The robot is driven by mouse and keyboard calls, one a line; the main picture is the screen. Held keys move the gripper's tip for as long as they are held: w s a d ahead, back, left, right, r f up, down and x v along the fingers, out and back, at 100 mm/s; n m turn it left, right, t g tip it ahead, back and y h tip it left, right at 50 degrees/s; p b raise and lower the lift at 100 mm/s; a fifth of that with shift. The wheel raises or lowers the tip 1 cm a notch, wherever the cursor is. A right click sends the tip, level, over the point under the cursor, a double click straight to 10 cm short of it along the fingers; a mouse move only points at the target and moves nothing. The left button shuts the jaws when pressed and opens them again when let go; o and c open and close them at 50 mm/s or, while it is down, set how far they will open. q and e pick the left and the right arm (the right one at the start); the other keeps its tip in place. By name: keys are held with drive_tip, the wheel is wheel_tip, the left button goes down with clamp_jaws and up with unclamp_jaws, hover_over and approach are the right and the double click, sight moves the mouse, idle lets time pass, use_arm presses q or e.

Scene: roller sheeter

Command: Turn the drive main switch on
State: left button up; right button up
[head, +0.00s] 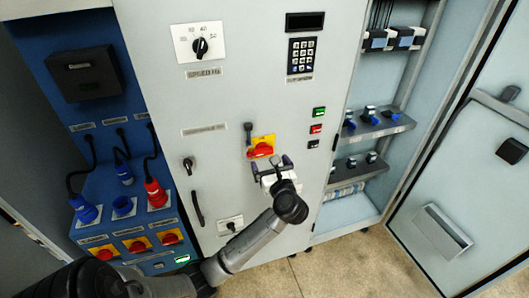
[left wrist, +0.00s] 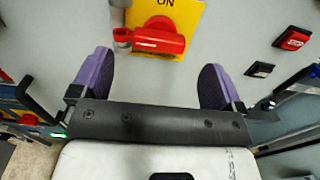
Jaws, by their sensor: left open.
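The main switch is a red rotary handle (head: 261,150) on a yellow plate (head: 268,140), on the front of the grey cabinet. In the left wrist view the red handle (left wrist: 158,38) lies roughly horizontal, and "ON" is printed above it on the yellow plate (left wrist: 190,12). A grey part (left wrist: 118,15) sits at the plate's left edge; its lower end is hard to make out. My left gripper (head: 271,164) is open and empty just below the handle. Its two purple-padded fingers (left wrist: 155,82) stand wide apart, and neither visibly touches the handle.
Green and red buttons (head: 316,128) sit right of the switch. A dark key switch (head: 188,163) and a door handle (head: 197,208) are to the left. A small rotary switch (head: 231,226) is below. A blue socket panel (head: 105,180) stands left; an open cabinet bay with shelves (head: 372,130) stands right.

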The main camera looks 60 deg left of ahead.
sight(266, 153)
use_arm(q)
drive_tip(key=shift+x, duration=2.85)
drive_tip(key=shift+c, duration=0.4)
drive_tip(key=c, duration=0.9)
drive_tip(key=shift+o, duration=0.2)
drive_tip(key=shift+r+m+p, duration=0.2)
drive_tip(key=shift+m+p, duration=0.3)
drive_tip(key=shift+p, duration=0.35)
drive_tip(key=m+p, duration=0.6)
drive_tip(key=p, duration=0.1)
drive_tip(key=m+p, duration=0.7)
drive_tip(key=p, duration=0.1)
drive_tip(key=shift+w+d+f, duration=0.1)
drive_tip(key=shift+w, duration=0.1)
drive_tip(key=shift+f+m+p, duration=0.25)
drive_tip(key=shift+m+p, duration=1.45)
drive_tip(key=shift+m, duration=0.2)
drive_tip(key=shift+f, duration=0.1)
drive_tip(key=o, duration=0.9)
